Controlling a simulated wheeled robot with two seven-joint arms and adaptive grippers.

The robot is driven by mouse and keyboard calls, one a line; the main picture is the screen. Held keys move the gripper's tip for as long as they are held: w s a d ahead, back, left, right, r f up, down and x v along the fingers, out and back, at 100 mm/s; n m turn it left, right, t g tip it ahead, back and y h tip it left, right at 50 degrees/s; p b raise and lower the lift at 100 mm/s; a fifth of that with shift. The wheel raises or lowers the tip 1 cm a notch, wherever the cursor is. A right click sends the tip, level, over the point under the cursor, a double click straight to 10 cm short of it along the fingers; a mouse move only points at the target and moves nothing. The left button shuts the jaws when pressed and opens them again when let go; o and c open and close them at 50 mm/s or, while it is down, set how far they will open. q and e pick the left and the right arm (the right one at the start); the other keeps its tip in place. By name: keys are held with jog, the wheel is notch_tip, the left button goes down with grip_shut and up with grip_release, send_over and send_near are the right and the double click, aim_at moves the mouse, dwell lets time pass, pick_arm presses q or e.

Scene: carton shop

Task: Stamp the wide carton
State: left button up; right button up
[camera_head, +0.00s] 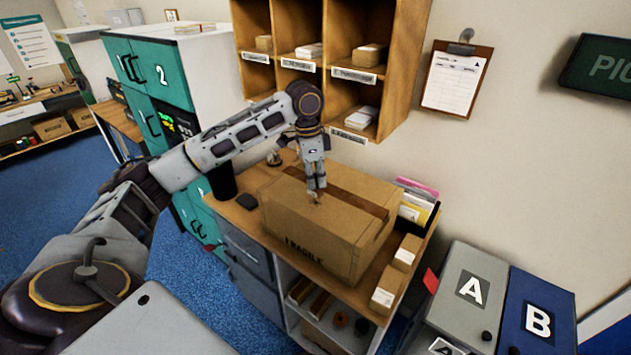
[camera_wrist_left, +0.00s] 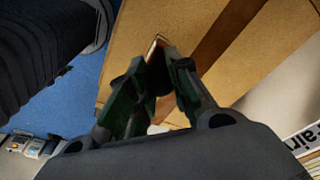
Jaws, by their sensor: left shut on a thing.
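The wide carton (camera_head: 310,228) is a closed brown box with a darker tape strip along its top and "FRAGILE" printed on its front side. It stands on the wooden counter (camera_head: 247,219). My left gripper (camera_head: 316,196) points down over the carton's top, left of the tape. It is shut on a small tan thing that looks like a stamp, mostly hidden by the fingers. In the left wrist view, the gripper (camera_wrist_left: 155,85) is over the carton's top (camera_wrist_left: 135,45). I cannot tell whether the held thing touches the carton. My right gripper is not in view.
Wooden pigeonholes (camera_head: 325,100) hang behind the counter. A dark cup (camera_head: 222,183) stands at its left end. Small boxes (camera_head: 388,288) and coloured papers (camera_head: 416,200) lie right of the carton. Bins A (camera_head: 465,295) and B (camera_head: 540,325) stand at the right.

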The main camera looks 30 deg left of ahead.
pick_arm(q)
jog(key=shift+r, duration=1.75)
jog(key=shift+f, duration=0.1)
